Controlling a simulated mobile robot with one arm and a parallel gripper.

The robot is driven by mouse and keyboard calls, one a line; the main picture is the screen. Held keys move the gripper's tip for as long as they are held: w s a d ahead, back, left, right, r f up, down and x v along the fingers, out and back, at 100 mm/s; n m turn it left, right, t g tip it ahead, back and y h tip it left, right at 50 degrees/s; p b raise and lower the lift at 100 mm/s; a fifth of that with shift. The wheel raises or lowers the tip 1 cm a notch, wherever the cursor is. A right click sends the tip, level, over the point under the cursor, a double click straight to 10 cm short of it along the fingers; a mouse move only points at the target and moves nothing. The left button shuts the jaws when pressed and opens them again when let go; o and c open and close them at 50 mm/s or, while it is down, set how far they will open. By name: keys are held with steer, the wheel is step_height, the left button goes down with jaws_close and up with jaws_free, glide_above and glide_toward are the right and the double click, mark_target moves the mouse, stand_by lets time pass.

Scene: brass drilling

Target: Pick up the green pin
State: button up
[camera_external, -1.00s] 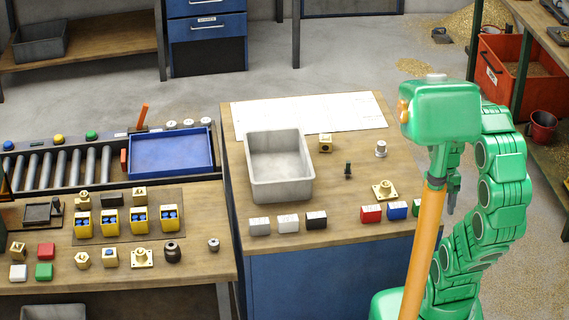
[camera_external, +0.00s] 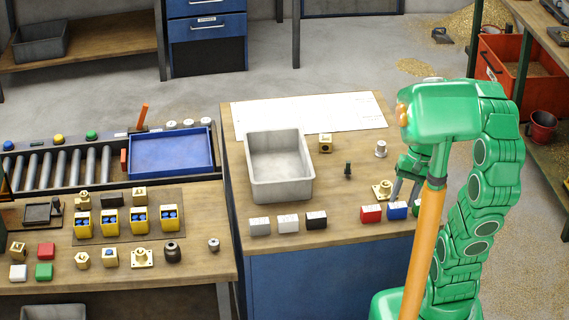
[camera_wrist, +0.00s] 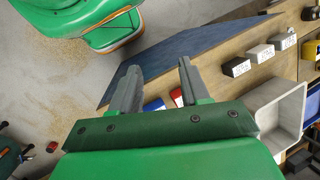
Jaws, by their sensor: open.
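The green pin (camera_external: 348,170) is small and dark green, upright on the right-hand table, to the right of the grey bin (camera_external: 251,180). I cannot make it out in the wrist view. My gripper (camera_external: 404,197) is above the right part of this table, to the right of the pin and apart from it. In the wrist view my gripper (camera_wrist: 158,80) is open, its two grey fingers spread with nothing between them. Part of it is hidden behind my arm in the external view.
A brass flanged part (camera_external: 383,190), a small silver part (camera_external: 381,148) and a brass block (camera_external: 325,143) stand around the pin. Red (camera_external: 371,213), blue (camera_external: 397,210) and black (camera_external: 316,219) blocks line the front edge. A white sheet (camera_external: 350,110) lies at the back.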

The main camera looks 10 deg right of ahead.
steer(key=w+a+f+m+y, duration=0.1)
steer(key=w+a+m+y, duration=0.2)
steer(key=w+a, duration=0.35)
steer(key=m+t+y, duration=0.5)
steer(key=m+y, duration=0.1)
steer(key=m, duration=0.9)
glide_toward(346, 171)
steer(key=a, duration=0.1)
steer(key=w+a, duration=0.1)
steer(key=shift+w+a, duration=0.25)
steer(key=shift+a, duration=0.1)
steer(key=shift+w+f+y, duration=0.1)
steer(key=shift+f+y, duration=0.05)
steer(key=shift+y, duration=0.15)
steer(key=shift+x, duration=1.3)
steer(key=x, duration=0.4)
steer(key=shift+s, duration=0.25)
steer(key=shift+w+a+f, duration=0.2)
steer(key=shift+a+f, duration=0.1)
steer(key=shift+a, duration=0.25)
